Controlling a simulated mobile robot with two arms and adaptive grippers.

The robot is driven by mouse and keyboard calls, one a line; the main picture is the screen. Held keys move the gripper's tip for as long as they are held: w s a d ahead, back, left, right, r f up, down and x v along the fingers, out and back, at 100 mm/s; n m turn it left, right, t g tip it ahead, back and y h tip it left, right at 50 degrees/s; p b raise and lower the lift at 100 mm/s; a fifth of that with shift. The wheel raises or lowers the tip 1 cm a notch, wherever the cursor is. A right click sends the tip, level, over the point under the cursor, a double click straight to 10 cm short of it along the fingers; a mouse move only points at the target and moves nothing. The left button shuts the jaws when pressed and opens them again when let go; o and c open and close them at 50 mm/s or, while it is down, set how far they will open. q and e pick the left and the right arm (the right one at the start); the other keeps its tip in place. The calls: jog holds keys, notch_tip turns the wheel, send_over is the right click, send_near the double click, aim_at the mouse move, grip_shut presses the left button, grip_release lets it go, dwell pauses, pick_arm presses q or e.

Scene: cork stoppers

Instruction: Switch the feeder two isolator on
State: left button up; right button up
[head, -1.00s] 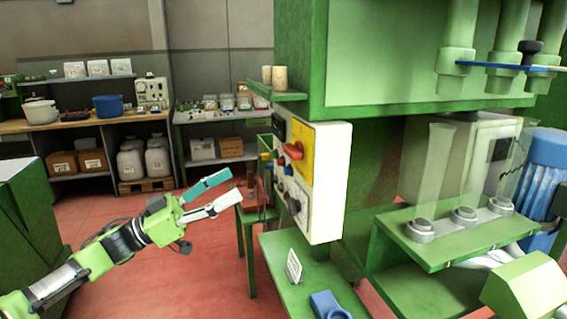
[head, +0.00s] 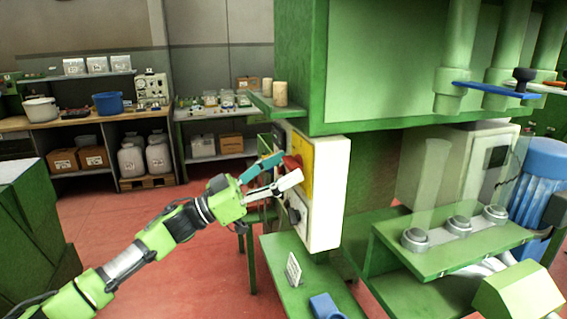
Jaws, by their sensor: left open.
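A white control box (head: 326,195) is fixed to the green machine. On its face is a yellow plate (head: 306,176) with a red rotary handle (head: 293,161), which looks like an isolator. Lower down is a dark knob (head: 293,214) on a grey plate. I cannot read any labels, so which one is feeder two is unclear. My left gripper (head: 288,168) is open and empty, with its teal and white fingertips at the red handle. The fingers partly hide the handle, and I cannot tell if they touch it.
A green shelf with two cork stoppers (head: 280,94) juts out above the box. Red floor lies open to the left.

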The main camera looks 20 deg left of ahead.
pick_arm(q)
jog(key=shift+d, duration=0.1)
jog(key=c, duration=1.1)
jog(key=shift+w+m, duration=0.1)
jog(key=shift+m, duration=0.2)
jog(key=m+g, duration=0.1)
jog(key=m, duration=0.1)
jog(key=m+g+h+b, duration=0.1)
jog(key=m, duration=0.2)
jog(key=shift+w+g+h+b, duration=0.1)
jog(key=shift+g+h+b, duration=0.2)
jog(key=m+g, duration=0.1)
jog(key=m, duration=0.2)
jog(key=m+g+b, duration=0.1)
jog(key=m, duration=0.2)
jog(key=shift+a+r+g, duration=0.1)
jog(key=shift+a+g, duration=0.1)
jog(key=shift+g, duration=0.2)
jog(key=m+g, duration=0.1)
jog(key=m, duration=0.2)
jog(key=m+g+b, duration=0.1)
jog(key=m, duration=0.1)
jog(key=shift+w+r+m, duration=0.1)
jog(key=shift+r+m, duration=0.05)
jog(key=shift+m, duration=0.25)
jog(key=m+g+y, duration=0.1)
jog(key=m, duration=0.4)
jog(key=shift+g+y, duration=0.4)
